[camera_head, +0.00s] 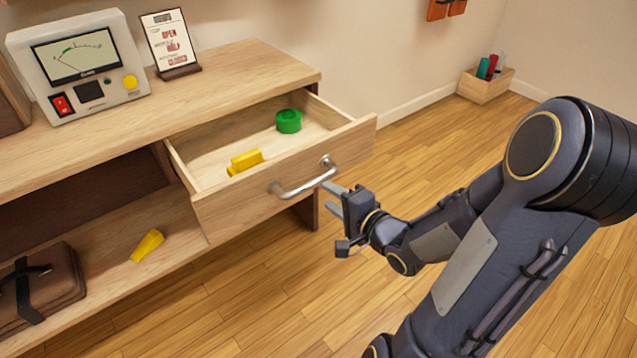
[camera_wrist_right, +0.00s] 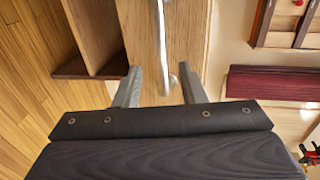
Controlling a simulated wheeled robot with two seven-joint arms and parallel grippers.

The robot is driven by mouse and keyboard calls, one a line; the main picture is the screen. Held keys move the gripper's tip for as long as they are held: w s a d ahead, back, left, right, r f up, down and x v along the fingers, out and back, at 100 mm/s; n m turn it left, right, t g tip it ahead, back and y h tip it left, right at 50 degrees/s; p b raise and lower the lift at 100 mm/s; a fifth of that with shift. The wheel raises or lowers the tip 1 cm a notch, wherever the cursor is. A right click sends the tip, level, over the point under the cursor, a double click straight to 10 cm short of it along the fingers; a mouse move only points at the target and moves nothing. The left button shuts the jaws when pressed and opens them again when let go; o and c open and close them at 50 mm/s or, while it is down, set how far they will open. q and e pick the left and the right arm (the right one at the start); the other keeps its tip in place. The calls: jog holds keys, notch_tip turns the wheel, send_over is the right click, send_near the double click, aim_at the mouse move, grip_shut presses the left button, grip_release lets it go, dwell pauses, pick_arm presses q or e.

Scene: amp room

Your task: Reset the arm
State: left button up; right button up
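My right arm comes in from the right, with my right gripper (camera_head: 335,192) just beside the drawer's metal handle (camera_head: 303,184). In the right wrist view the two fingers of my right gripper (camera_wrist_right: 161,84) are spread apart. The handle (camera_wrist_right: 160,40) shows between them in that view, and neither finger is closed on it. I cannot tell whether a finger touches it. The wooden drawer (camera_head: 240,205) is pulled out. My left gripper is not in view.
In the drawer lie a green roll (camera_head: 289,121) and a yellow object (camera_head: 246,161). A meter box (camera_head: 85,65) and a sign (camera_head: 171,42) stand on the desktop. A yellow piece (camera_head: 147,246) and brown bag (camera_head: 45,290) lie on the lower shelf. Floor near the arm is clear.

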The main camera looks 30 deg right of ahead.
jog(key=s+a+r+n+g+y, duration=0.2)
jog(key=s+a+n+g, duration=0.85)
jog(key=s+n, duration=0.5)
notch_tip(320, 180, up, 28)
jog(key=s+a+p, duration=0.1)
jog(key=p, duration=2.6)
jog(key=shift+s+a+f+y, duration=0.15)
jog(key=shift+a+y, duration=0.1)
jog(key=shift+y, duration=0.05)
